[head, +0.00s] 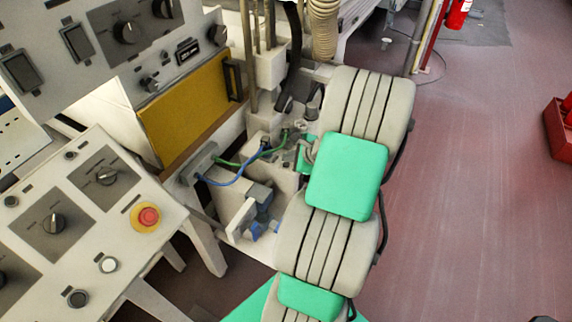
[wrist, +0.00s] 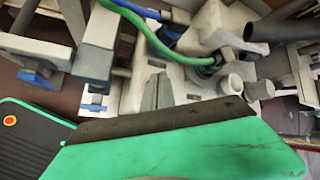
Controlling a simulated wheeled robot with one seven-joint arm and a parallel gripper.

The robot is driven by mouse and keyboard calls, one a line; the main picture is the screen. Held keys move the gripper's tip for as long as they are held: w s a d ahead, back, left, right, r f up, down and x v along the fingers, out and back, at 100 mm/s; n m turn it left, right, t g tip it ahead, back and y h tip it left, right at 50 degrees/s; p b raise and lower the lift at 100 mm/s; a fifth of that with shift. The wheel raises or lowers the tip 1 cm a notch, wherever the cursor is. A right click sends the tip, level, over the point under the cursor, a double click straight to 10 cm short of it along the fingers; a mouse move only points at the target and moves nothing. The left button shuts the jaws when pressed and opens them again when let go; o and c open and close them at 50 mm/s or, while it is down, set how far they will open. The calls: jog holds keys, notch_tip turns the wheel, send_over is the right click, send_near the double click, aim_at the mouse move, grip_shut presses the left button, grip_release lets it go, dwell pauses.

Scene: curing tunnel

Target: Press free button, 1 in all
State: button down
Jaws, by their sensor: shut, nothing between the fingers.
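A sloped light-grey control panel (head: 70,215) stands at the lower left of the head view. It carries a red mushroom button (head: 149,217) on a yellow base, a white round button (head: 108,264) and a dark round button (head: 76,298). I cannot tell which is the free button. My gripper (wrist: 157,92) shows in the wrist view, its grey fingers shut with nothing between them. Grey fittings and hoses lie beyond it there. In the head view my grey and green arm hides the fingers. No panel button is clearly seen near the fingers in the wrist view.
A green hose (wrist: 165,45) and a blue hose (wrist: 140,9) cross close to the fingers in the wrist view. Behind the panel stand a yellow plate (head: 187,105) and an upper panel with knobs (head: 125,45). Reddish floor (head: 475,190) is open at the right.

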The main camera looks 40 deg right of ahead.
aim_at(288, 166)
jog(key=shift+f, duration=0.35)
jog(key=shift+f, duration=0.45)
dwell(0.4)
jog(key=shift+r+p, duration=0.55)
jog(key=shift+r, duration=0.3)
notch_tip(288, 166, up, 5)
jog(key=p, duration=0.4)
jog(key=shift+r+p, duration=0.1)
jog(key=shift+p, duration=0.25)
